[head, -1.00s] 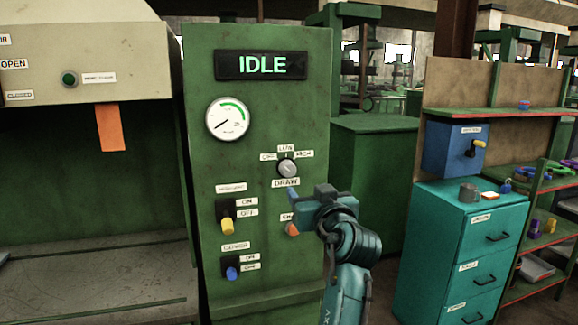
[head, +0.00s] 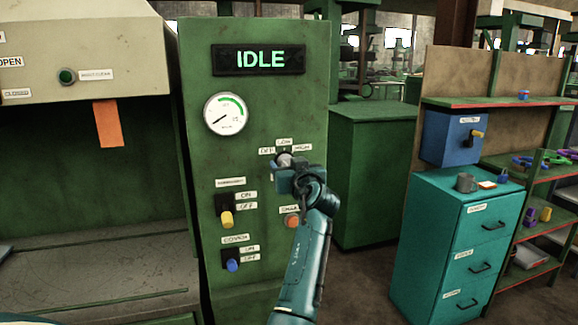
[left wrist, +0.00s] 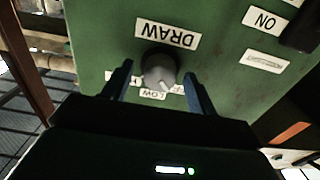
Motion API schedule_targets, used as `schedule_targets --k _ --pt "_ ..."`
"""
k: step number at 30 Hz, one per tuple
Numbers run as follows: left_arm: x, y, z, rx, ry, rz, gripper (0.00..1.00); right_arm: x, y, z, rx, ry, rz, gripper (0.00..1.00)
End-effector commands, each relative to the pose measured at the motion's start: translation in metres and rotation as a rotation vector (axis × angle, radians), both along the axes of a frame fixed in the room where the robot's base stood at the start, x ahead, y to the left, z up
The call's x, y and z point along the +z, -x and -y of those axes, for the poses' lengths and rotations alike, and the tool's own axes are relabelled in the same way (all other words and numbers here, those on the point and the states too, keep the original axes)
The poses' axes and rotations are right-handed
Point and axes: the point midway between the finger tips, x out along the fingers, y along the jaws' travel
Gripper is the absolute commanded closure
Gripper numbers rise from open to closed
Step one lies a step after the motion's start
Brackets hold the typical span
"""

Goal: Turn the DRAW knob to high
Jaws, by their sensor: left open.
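The DRAW knob (head: 284,160) is a round grey knob on the green control panel (head: 300,80), below the OFF, LOW and HIGH labels. In the wrist view gaps show between the knob and both fingers. In the head view the gripper hides the knob's lower part and the DRAW label. My right gripper is not in view.
An IDLE display (head: 259,59) and a gauge (head: 226,114) sit above. A yellow switch (head: 227,218), a blue switch (head: 232,264) and an orange button (head: 292,221) are lower on the panel. A teal drawer cabinet (head: 455,240) stands at right.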

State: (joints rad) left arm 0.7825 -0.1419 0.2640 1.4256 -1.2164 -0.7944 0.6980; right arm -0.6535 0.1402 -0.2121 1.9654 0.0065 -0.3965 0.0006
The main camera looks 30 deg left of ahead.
Motion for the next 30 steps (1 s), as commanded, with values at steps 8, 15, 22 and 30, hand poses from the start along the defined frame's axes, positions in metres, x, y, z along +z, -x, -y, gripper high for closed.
schedule_targets --k 8,15,22,30 --pt "0.0001 -0.0004 -0.0006 0.0 0.0 0.0 0.44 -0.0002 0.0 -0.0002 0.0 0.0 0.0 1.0" --pt "0.0001 -0.0002 -0.0004 0.0 0.0 0.0 0.64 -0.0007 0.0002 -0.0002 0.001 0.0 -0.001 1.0" --pt "0.0 -0.0002 -0.0004 0.0 0.0 0.0 0.83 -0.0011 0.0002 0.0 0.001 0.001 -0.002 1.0" --pt "0.0 -0.0002 -0.0004 0.0 -0.012 -0.014 0.86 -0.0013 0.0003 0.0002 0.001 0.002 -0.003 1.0"
